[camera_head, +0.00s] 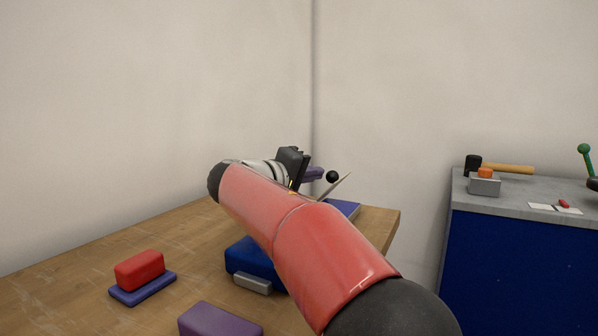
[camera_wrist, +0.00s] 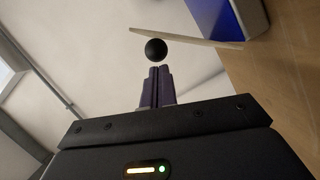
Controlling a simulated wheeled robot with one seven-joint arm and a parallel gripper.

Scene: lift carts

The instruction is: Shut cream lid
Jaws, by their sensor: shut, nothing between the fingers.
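The cream lid (camera_head: 336,187) shows nearly edge-on in the head view, tilted up above a blue box (camera_head: 346,208) at the far right of the wooden table. The cream lid also shows in the wrist view (camera_wrist: 190,31), beside the blue box (camera_wrist: 236,16). A black ball knob (camera_head: 332,176) is on the lid's side toward my gripper; the black knob (camera_wrist: 155,49) is just beyond my fingertips in the wrist view. My gripper (camera_wrist: 159,68) is shut and empty, its purple fingers together. Contact with the knob cannot be told. My arm hides part of the box.
On the wooden table (camera_head: 75,285) are a red block (camera_head: 139,269) on a purple-blue base, a blue block (camera_head: 250,258) with a grey bar, and a purple block (camera_head: 218,320). A blue cabinet (camera_head: 520,265) at right holds a hammer (camera_head: 508,168). Walls stand behind the table.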

